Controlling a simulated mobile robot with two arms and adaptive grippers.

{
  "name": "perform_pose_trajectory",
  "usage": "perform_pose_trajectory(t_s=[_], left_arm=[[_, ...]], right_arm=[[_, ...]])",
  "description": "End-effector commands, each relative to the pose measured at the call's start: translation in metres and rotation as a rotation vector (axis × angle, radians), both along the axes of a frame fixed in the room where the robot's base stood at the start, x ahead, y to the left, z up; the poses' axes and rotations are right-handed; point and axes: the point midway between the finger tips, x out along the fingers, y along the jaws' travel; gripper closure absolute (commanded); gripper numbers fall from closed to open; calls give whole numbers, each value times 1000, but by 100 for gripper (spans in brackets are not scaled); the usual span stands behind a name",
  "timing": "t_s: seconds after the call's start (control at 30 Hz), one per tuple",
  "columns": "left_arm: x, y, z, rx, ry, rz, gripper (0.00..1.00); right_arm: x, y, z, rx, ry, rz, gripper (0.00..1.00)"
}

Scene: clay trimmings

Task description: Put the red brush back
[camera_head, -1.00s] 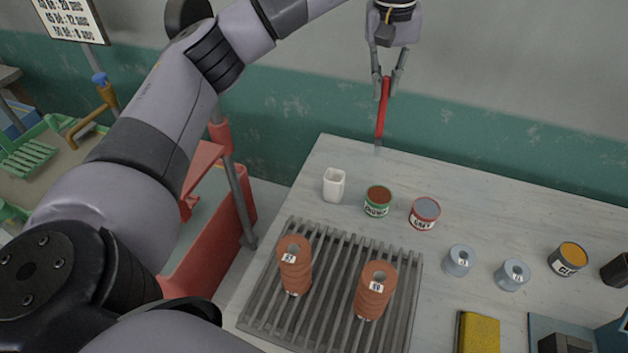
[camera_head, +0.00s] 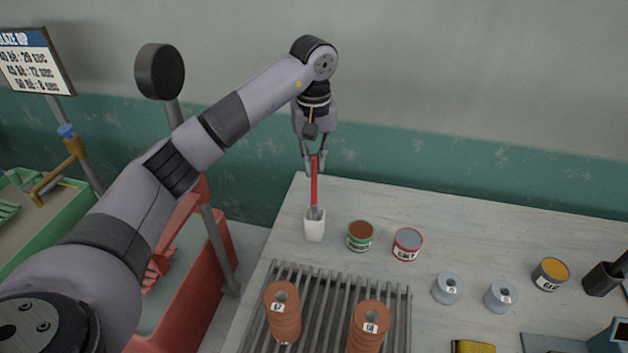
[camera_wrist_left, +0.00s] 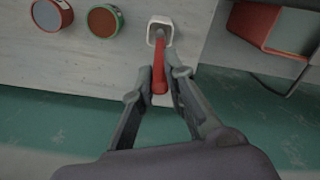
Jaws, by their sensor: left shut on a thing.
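The red brush (camera_head: 314,183) is upright, its lower end at the mouth of the white cup (camera_head: 315,228) near the table's back left corner. My left gripper (camera_head: 315,165) is shut on the upper part of the brush's red handle, above the cup. In the left wrist view the red brush (camera_wrist_left: 160,72) runs from between the fingers (camera_wrist_left: 160,85) to the white cup (camera_wrist_left: 160,30), its far end inside the cup's opening. How deep the brush tip sits is hidden by the cup wall. My right gripper is not in view.
A green-labelled can (camera_head: 360,237) and a red-labelled can (camera_head: 407,244) stand right of the cup. A slatted rack (camera_head: 335,290) with stacked terracotta pieces (camera_head: 283,312) is in front. Grey spools (camera_head: 447,288), a yellow-topped can (camera_head: 550,274) and a dark holder (camera_head: 602,279) stand farther right.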

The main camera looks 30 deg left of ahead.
Motion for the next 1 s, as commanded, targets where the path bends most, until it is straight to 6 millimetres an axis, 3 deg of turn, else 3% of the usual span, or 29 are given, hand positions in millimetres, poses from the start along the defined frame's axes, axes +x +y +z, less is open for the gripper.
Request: perform_pose_trajectory(t_s=[0.5,0.9,0.93,1.0], left_arm=[[0,-1,-57,-2,0,-1,100],[0,0,-65,-1,-3,-1,100],[0,0,-63,-1,-3,-1,85],[0,0,-63,-1,-2,-1,81]], right_arm=[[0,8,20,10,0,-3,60],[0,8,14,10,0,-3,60],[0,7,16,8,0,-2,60],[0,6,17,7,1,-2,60]])
